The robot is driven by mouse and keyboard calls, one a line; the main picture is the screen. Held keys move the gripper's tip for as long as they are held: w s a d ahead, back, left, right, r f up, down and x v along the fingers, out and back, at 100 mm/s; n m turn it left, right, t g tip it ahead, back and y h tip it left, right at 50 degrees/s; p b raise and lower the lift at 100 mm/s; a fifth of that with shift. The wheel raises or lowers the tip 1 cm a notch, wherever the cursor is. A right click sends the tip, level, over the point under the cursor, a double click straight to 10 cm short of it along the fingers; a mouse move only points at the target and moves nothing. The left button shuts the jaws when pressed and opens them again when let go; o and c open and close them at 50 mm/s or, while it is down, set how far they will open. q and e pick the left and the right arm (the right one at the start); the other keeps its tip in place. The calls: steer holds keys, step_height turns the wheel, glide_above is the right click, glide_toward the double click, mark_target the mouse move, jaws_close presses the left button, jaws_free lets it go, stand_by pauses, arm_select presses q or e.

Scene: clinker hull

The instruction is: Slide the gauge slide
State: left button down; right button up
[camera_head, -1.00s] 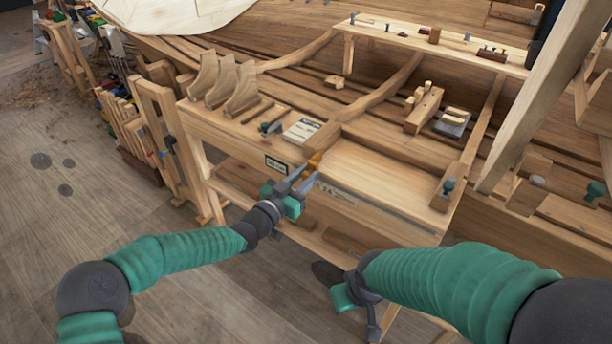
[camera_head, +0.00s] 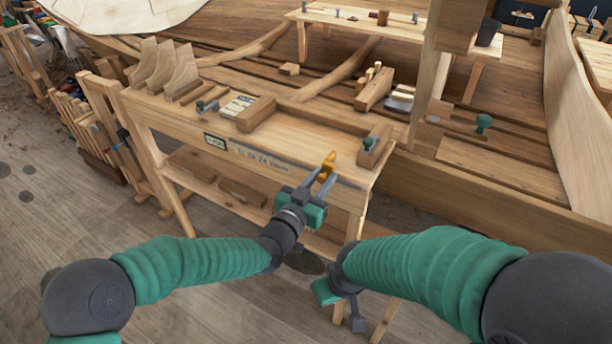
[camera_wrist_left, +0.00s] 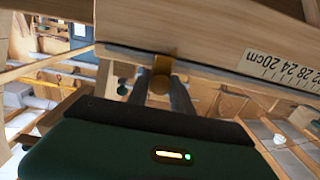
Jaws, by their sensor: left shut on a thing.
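The gauge slide (camera_head: 328,163) is a small orange-yellow piece on the front edge of the workbench, near its right end and right of the printed number scale (camera_head: 262,157). My left gripper (camera_head: 318,180) is shut on it from the front. In the left wrist view, the slide (camera_wrist_left: 162,67) sits between the two dark fingertips, under the bench's wooden edge, with the scale (camera_wrist_left: 280,68) to its right. My right gripper (camera_head: 345,300) hangs low in front of the bench, away from the slide; its jaw opening is unclear.
The workbench (camera_head: 310,140) carries a wooden block (camera_head: 256,114), upright wooden shapes (camera_head: 172,70) and a green-knobbed stop (camera_head: 373,150) at its right end. A lower shelf (camera_head: 205,178) lies beneath. The planked hull rises behind.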

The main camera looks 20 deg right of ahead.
arm_select(q)
steer(key=shift+s+d+f+b, duration=0.1)
steer(key=shift+s+d+b, duration=0.05)
steer(key=shift+s+d, duration=0.65)
steer(key=shift+s+d+b, duration=0.2)
steer(key=shift+s+d, duration=0.35)
steer(key=shift+s, duration=0.45)
steer(key=shift+s+d+f+b, duration=0.1)
steer(key=shift+s+d+b, duration=0.05)
steer(key=shift+s+d, duration=0.65)
steer(key=shift+s+a, duration=0.1)
steer(key=c, duration=1.5)
jaws_free()
steer(key=o, duration=0.3)
steer(key=shift+r, duration=0.1)
